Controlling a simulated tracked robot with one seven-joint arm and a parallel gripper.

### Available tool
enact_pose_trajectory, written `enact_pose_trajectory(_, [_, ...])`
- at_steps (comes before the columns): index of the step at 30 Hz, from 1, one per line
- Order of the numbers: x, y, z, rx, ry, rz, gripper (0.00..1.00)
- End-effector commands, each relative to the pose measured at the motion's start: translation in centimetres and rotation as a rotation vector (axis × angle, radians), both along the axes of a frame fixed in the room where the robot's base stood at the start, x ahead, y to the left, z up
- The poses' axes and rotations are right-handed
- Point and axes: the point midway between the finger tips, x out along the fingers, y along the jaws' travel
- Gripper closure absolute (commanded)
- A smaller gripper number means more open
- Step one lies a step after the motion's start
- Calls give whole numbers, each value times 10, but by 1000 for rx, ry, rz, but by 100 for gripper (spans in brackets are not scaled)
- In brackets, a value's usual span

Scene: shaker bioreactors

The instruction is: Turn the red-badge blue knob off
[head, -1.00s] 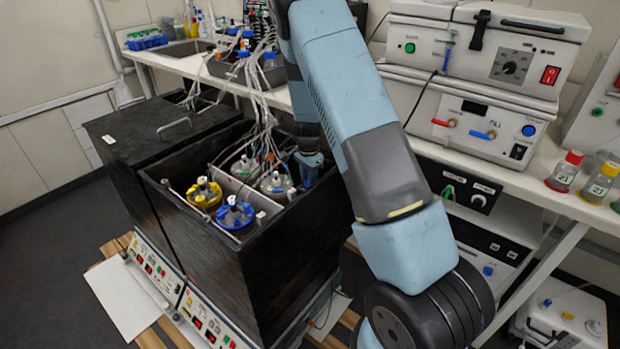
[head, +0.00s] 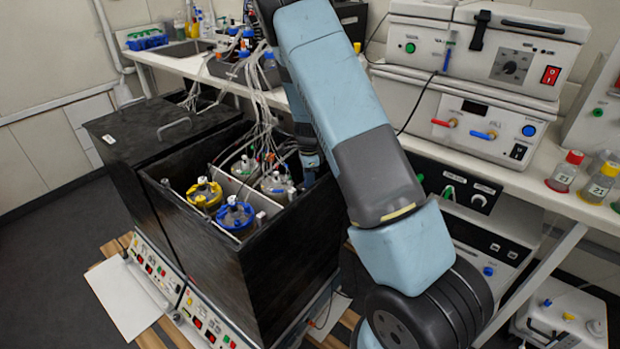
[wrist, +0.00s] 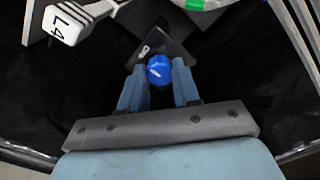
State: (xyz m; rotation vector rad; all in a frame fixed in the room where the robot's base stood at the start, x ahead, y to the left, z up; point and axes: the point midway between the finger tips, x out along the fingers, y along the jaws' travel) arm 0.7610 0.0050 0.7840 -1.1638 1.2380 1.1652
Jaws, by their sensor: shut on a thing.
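In the wrist view a blue knob (wrist: 159,70) with a white pointer line sits on a small dark plate (wrist: 175,48) that bears a pale mark. My gripper (wrist: 159,84) has its two blue fingers on either side of the knob, shut on it. No red badge can be made out in the wrist view. In the head view my gripper reaches down inside the black box (head: 262,262), at its back right corner. The knob is hidden from the head view there.
Vessels with a yellow ring (head: 204,193) and a blue ring (head: 235,215) stand in the box, with tubes above. In the wrist view a white tag marked L4 (wrist: 68,24) hangs at upper left. Instruments (head: 470,125) stand on the bench at right.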

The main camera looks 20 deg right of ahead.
Motion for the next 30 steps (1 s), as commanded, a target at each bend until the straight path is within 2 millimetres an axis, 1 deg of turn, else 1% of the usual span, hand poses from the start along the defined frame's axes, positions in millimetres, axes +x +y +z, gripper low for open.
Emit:
enact_pose_trajectory(1, [5,2,3,1,-12,1,99])
enact_pose_trajectory(8, [5,2,3,1,-12,2,99])
enact_pose_trajectory(9, [5,2,3,1,-12,2,66])
enact_pose_trajectory(16, [3,1,1,1,-6,1,44])
enact_pose_trajectory(25, [1,0,3,1,-3,1,43])
enact_pose_trajectory(28, [2,1,10,0,-4,3,43])
enact_pose_trajectory(30, [2,1,20,1,-5,4,43])
